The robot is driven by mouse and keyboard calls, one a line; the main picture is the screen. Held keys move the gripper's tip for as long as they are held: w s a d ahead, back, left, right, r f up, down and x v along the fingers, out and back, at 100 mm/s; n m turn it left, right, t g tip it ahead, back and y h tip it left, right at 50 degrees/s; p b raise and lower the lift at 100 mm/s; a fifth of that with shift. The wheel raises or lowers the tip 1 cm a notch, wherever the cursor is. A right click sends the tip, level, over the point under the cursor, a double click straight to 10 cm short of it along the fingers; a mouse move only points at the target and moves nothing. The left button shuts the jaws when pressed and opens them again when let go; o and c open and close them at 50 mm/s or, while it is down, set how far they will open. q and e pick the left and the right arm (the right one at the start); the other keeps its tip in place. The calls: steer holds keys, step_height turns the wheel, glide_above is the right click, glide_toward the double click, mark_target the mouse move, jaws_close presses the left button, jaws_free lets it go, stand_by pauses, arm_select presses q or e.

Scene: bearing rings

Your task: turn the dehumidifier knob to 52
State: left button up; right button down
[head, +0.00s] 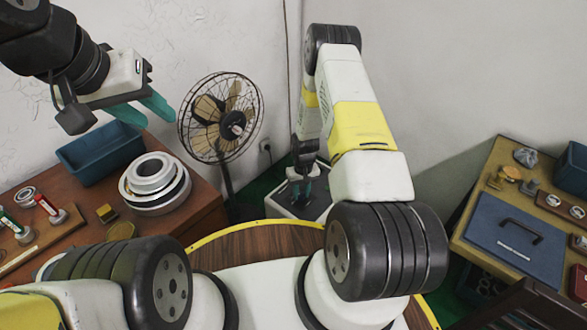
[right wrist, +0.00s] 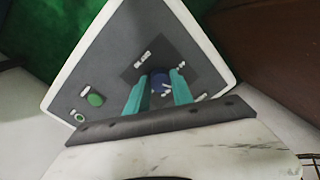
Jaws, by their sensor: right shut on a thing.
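The dehumidifier (head: 318,207) stands low on the floor beyond my base, a white box with a grey top panel. In the right wrist view its panel (right wrist: 112,68) fills the middle, tilted in the picture. The dark blue knob (right wrist: 160,80) sits on a darker patch with small white labels around it, too small to read. My right gripper (head: 300,192) reaches down to the panel. In the right wrist view its teal fingers (right wrist: 160,90) are shut on the knob, one on each side. My left gripper (head: 150,108) hangs at upper left, open and empty.
A green button (right wrist: 95,100) is on the panel. A fan (head: 222,117) stands left of the dehumidifier. The left table holds a blue bin (head: 100,153) and stacked bearing rings (head: 155,180).

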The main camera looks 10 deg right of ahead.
mark_target(302, 194)
stand_by(0.4)
steer(key=c, duration=1.1)
jaws_free()
steer(key=shift+d+r, duration=0.15)
steer(key=shift+r, duration=3.75)
